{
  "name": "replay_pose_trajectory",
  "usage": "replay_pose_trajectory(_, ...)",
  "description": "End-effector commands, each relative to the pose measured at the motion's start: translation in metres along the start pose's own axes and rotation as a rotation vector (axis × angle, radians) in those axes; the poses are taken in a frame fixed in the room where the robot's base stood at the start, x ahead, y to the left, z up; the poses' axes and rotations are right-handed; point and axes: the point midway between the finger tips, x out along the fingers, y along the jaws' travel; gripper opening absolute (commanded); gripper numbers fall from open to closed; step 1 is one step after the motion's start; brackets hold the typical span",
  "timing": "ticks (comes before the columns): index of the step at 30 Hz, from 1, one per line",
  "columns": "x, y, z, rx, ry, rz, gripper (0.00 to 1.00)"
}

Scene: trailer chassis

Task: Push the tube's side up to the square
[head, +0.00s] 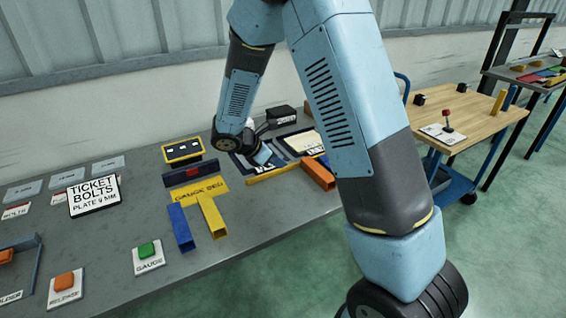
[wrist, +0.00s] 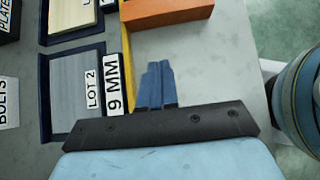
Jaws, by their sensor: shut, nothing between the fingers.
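An orange square tube (head: 318,173) lies on the grey bench, its far end close to a long yellow strip (head: 272,174), which may be the square. In the wrist view the orange tube (wrist: 168,12) crosses the top and its left end meets or nearly meets the yellow strip (wrist: 127,75). I cannot tell if they touch. My gripper (head: 263,156) is shut and empty, low over the bench. In the wrist view its blue fingertips (wrist: 157,66) are right of the strip, with a gap to the tube's near side.
A blue bar (head: 181,228) and a yellow tube (head: 212,217) lie by the yellow gauge bed plate (head: 200,191). Lot trays (wrist: 75,95) with a 9 MM label sit left of the strip. A green gauge button (head: 147,251) stands in front. Bare bench lies right of the fingertips.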

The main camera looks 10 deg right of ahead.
Motion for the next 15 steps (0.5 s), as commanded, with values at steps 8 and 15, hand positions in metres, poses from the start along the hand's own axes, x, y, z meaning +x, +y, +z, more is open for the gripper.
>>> replay_pose_trajectory(8,0.049,-0.001,0.000,-0.001,-0.001,-0.005,0.00)
replay_pose_trajectory(15,0.088,-0.001,0.005,0.003,0.000,-0.003,0.00)
